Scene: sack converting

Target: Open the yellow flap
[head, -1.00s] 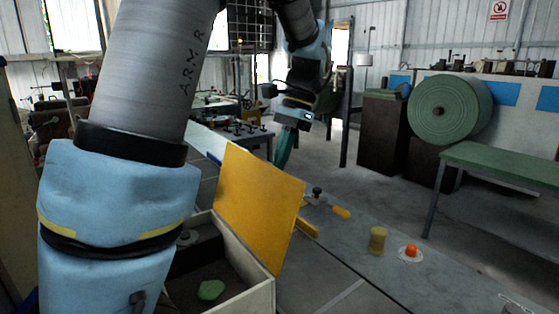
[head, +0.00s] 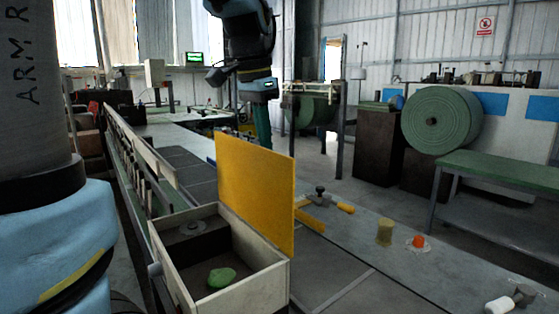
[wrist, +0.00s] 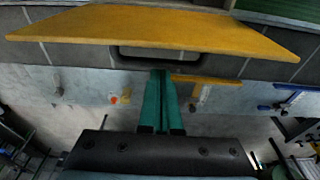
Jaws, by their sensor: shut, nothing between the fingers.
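The yellow flap (head: 255,190) stands about upright along the right edge of an open pale box (head: 255,292). A green lump (head: 221,277) and a dark block with a round disc (head: 193,230) lie inside the box. My gripper (head: 262,127) has green fingers and is beyond the flap, whose top edge hides the fingertips in the head view. In the wrist view, the fingers (wrist: 160,76) are together and empty, pointing towards the flap (wrist: 150,28) and a dark loop on its near side. I cannot tell whether they touch it.
On the grey bench right of the box are a yellow bar (head: 310,221), a yellow-handled clamp (head: 345,208), a yellow cylinder (head: 384,232) and an orange knob (head: 418,241). A white-ended item (head: 499,305) lies at the lower right. A green-topped table (head: 500,170) stands farther right.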

